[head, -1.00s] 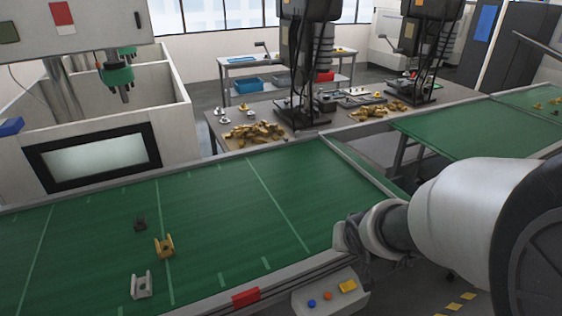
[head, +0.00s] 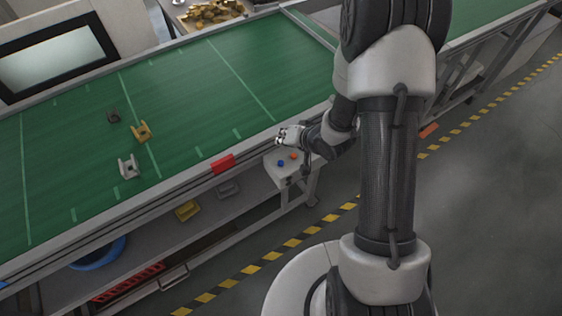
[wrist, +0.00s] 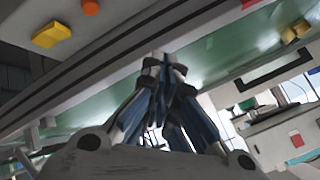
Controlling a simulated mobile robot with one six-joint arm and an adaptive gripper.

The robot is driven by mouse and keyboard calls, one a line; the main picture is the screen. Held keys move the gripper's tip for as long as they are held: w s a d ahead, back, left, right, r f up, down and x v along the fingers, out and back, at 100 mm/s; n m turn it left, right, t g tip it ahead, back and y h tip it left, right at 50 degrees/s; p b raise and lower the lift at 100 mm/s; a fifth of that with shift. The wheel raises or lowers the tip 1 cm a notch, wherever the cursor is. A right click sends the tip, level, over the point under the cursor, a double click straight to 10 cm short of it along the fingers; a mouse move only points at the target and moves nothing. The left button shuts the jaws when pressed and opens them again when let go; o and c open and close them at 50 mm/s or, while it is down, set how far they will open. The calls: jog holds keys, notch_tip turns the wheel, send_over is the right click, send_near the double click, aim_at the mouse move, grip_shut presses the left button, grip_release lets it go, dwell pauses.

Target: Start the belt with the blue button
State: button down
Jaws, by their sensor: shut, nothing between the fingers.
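The blue button (head: 281,163) sits on a small light control box (head: 272,171) at the belt's front edge in the head view. An orange button (head: 293,156) is beside it. My gripper (head: 281,137) is above and behind the box in that view, apart from the blue button. In the wrist view my gripper's fingertips (wrist: 163,62) are together with nothing between them. The blue button is not in the wrist view.
The green belt (head: 180,85) carries a dark part (head: 113,116), a brass part (head: 142,132) and a light grey part (head: 129,168). A red block (head: 222,163) is on the belt's front rail. Bins stand on the shelf below.

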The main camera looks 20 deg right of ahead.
aim_at(283, 161)
notch_tip(283, 161, down, 9)
jog(key=b, duration=0.7)
jog(key=shift+r+b, duration=0.1)
jog(key=shift+b, duration=0.25)
dwell(1.0)
jog(key=shift+f, duration=0.45)
